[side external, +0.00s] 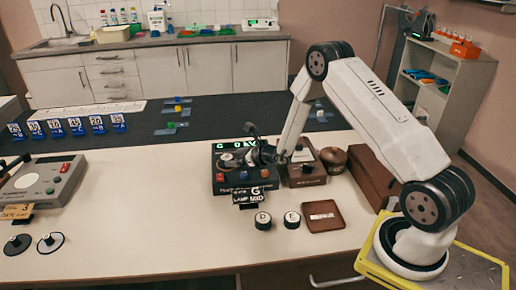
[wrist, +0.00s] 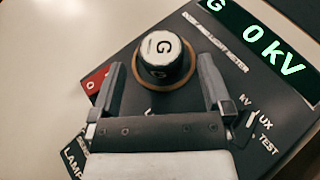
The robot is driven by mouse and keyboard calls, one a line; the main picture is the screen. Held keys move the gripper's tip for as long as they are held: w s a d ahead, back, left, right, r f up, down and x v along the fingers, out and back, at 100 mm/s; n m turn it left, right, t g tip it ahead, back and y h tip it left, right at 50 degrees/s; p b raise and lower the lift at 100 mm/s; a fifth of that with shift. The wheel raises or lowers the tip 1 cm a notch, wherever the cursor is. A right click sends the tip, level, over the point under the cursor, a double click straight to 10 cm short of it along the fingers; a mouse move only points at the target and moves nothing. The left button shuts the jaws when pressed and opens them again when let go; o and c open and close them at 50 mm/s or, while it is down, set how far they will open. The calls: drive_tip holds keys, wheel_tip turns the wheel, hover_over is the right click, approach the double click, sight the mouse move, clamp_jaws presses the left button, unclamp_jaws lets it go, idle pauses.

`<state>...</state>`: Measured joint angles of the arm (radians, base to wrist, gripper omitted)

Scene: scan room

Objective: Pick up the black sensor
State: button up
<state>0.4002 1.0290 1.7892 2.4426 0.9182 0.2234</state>
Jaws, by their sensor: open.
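A black sensor (wrist: 162,60) with a white top marked G stands upright on a tan ring on the dark meter (wrist: 225,110), shown in the wrist view. My gripper (wrist: 160,72) is open, with one finger on each side of the sensor's near part; I cannot tell whether they touch it. In the side view my gripper (side external: 263,154) is over the dark meter (side external: 232,180), and the arm's end mostly hides the sensor there. Two more black sensors with white tops, marked D (side external: 263,221) and E (side external: 292,219), stand on the pale table in front of the meter.
A brown device (side external: 305,171) stands close right of the meter, with a round brown pot (side external: 333,159) and brown box (side external: 372,178) beyond. A brown tray (side external: 324,216) lies in front. A grey instrument (side external: 42,186) is far left. The table between is clear.

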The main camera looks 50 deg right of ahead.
sight(228, 157)
drive_tip(key=shift+x, duration=2.45)
drive_tip(key=shift+f, duration=0.1)
drive_tip(key=shift+d, duration=0.1)
clamp_jaws()
drive_tip(key=shift+r, duration=0.85)
drive_tip(key=s+a+r, duration=0.2)
drive_tip(key=s+r, duration=0.9)
drive_tip(key=s, duration=0.3)
drive_tip(key=shift+a+r, duration=0.15)
drive_tip(key=shift+a, duration=0.1)
